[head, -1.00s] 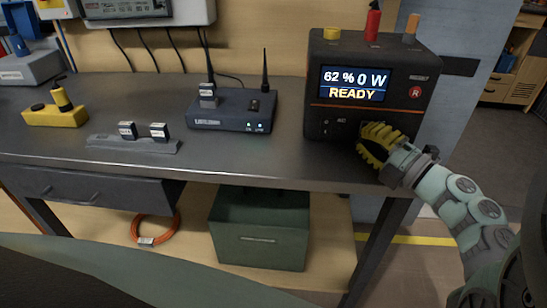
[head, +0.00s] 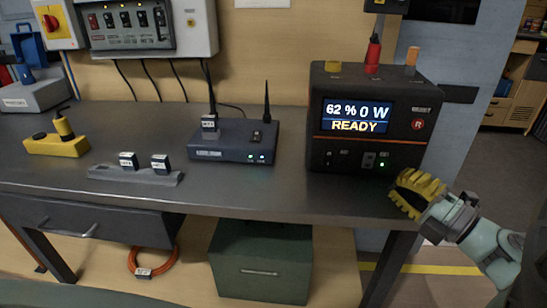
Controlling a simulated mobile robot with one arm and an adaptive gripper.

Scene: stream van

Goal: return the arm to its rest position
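My gripper (head: 416,194) has yellow ribbed fingers and is at the right front edge of the bench, in front of and below the right side of the dark power station. It is apart from the power station, and nothing shows between its fingers. How far the fingers are parted is not clear from this angle. My pale green arm (head: 490,252) reaches in from the lower right. The power station (head: 325,146) shows "62 % 0 W READY" on its lit screen, with a small green light low on its front.
The metal bench (head: 250,192) holds a router (head: 228,143) with green lights, a grey holder (head: 110,174) with two small modules and a yellow device (head: 55,147). A breaker panel (head: 130,28) hangs behind. A green case (head: 262,278) and an orange cable coil (head: 150,262) are below.

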